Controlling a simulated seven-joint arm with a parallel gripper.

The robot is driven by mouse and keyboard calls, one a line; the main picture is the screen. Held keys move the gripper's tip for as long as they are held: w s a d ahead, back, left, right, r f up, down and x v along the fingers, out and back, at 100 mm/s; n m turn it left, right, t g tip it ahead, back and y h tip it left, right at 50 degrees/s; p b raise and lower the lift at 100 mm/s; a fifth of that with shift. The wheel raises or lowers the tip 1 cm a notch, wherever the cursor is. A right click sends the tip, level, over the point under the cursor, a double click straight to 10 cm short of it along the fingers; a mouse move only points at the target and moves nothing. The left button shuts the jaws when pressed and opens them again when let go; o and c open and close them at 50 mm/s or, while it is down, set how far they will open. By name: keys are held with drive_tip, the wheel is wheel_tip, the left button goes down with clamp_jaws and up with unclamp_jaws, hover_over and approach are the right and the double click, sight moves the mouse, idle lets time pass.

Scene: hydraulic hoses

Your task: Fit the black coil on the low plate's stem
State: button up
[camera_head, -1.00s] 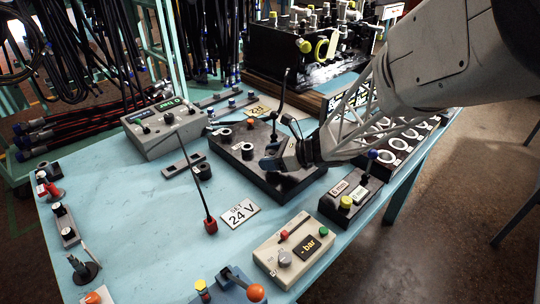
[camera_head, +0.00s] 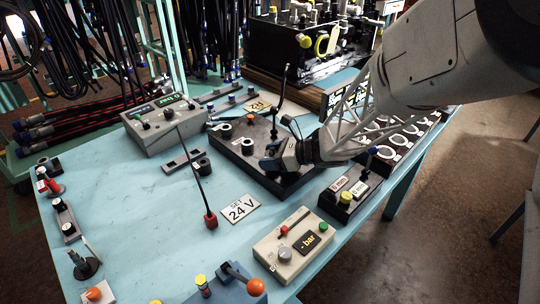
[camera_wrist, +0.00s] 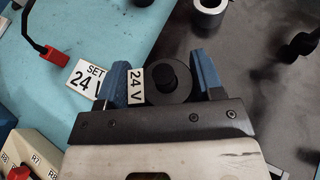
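The black coil (camera_wrist: 182,92) with a white "24 V" label sits between the two blue fingers of my gripper (camera_wrist: 165,78) in the wrist view. Both fingers appear to touch its sides. A dark round post (camera_wrist: 168,74) shows in the coil's middle; how far the coil sits down over it is unclear. In the head view my gripper (camera_head: 271,158) is low over the right front part of the dark plate (camera_head: 265,178), and its fingers hide most of the coil. A grey-topped ring (camera_wrist: 208,6) stands on the plate beyond the gripper.
A thin upright lever (camera_head: 278,100) stands behind my gripper. Another black coil (camera_head: 202,166) stands on the table left of the plate. The left table middle is clear.

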drive_tip(key=o, duration=0.5)
drive_tip(key=shift+c, duration=0.2)
drive_tip(key=shift+d, duration=0.15)
drive_tip(key=shift+v, duration=3.8)
drive_tip(key=shift+r, duration=0.1)
